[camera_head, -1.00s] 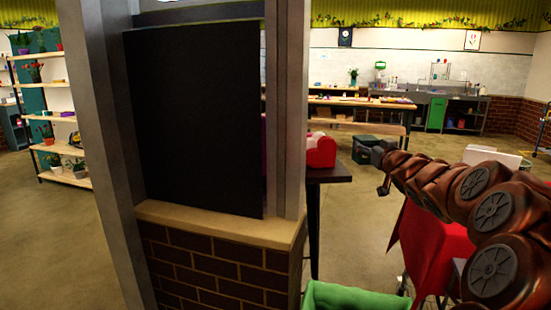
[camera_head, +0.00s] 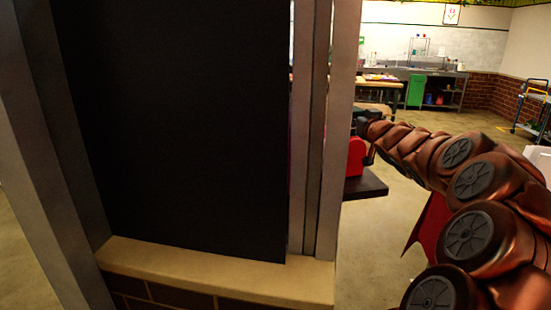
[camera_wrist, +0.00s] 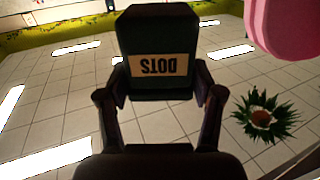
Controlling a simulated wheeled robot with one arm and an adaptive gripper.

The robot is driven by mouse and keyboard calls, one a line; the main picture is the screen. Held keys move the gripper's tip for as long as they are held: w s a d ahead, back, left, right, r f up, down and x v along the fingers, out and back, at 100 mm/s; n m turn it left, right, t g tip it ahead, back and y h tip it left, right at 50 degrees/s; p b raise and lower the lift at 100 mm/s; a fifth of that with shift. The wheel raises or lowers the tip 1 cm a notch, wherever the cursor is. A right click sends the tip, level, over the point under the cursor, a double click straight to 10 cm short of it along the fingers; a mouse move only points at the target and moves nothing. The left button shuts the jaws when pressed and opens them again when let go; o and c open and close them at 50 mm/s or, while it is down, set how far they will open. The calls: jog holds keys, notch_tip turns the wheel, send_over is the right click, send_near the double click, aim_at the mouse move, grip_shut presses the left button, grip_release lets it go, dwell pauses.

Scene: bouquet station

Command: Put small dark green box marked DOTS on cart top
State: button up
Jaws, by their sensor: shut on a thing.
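The small dark green box (camera_wrist: 160,28) shows in the wrist view, with an upside-down DOTS label on its face. My gripper (camera_wrist: 158,80) has a finger on each side of the box and is shut on it. In the head view my gripper (camera_head: 367,122) is a dark shape at the end of my arm, right of the grey post; the box cannot be made out there. A wheeled cart (camera_head: 536,108) with blue and yellow parts stands at the far right. I cannot tell whether it is the task's cart.
A large black panel (camera_head: 180,120) between grey posts stands close ahead, above a tan ledge (camera_head: 225,272) on brick. A dark tabletop (camera_head: 364,187) bearing a red object (camera_head: 356,157) lies beyond my arm. Open floor (camera_head: 455,120) lies at right. A pink shape (camera_wrist: 287,25) fills one wrist-view corner.

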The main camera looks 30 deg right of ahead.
jog(key=shift+w+f+b, duration=0.2)
jog(key=shift+f+b, duration=0.8)
jog(key=shift+f, duration=3.45)
jog(key=shift+w+f+b, duration=0.15)
jog(key=shift+f+b, duration=0.8)
jog(key=shift+f, duration=3.5)
jog(key=shift+f, duration=0.15)
jog(key=o, duration=1.2)
